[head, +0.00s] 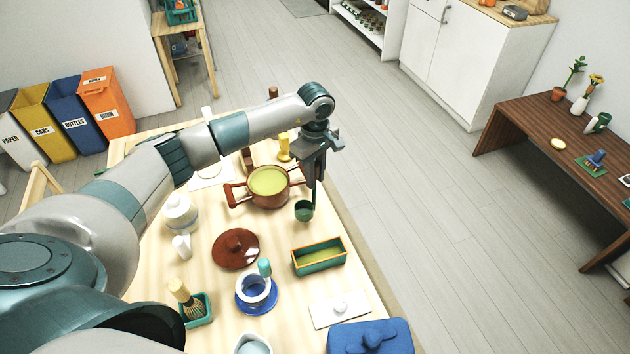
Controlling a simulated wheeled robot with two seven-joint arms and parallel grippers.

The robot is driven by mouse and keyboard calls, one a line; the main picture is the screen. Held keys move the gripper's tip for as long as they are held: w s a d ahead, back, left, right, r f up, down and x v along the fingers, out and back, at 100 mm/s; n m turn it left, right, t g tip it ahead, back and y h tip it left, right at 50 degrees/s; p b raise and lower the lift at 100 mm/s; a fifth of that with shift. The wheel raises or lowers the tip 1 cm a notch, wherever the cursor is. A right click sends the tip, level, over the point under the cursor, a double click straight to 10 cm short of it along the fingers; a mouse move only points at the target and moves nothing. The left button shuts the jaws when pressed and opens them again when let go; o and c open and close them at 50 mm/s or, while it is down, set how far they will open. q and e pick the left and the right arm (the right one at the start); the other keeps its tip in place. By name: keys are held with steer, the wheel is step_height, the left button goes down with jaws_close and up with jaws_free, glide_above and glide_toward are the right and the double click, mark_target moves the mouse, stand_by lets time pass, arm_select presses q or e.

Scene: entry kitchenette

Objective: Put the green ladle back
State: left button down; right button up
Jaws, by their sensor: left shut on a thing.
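My left gripper (312,168) is shut on the upright handle of the green ladle (304,211), whose bowl hangs below the fingers. The ladle is just right of a brown two-handled pot (258,202) holding yellow-green contents. The bowl seems to be above the table, but I cannot tell how high. The pot is uncovered, and a round brown lid (236,247) lies on the table in front of it. My right gripper is not in view.
On the wooden table (207,338), a green rectangular dish (321,264) stands in front of the ladle.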

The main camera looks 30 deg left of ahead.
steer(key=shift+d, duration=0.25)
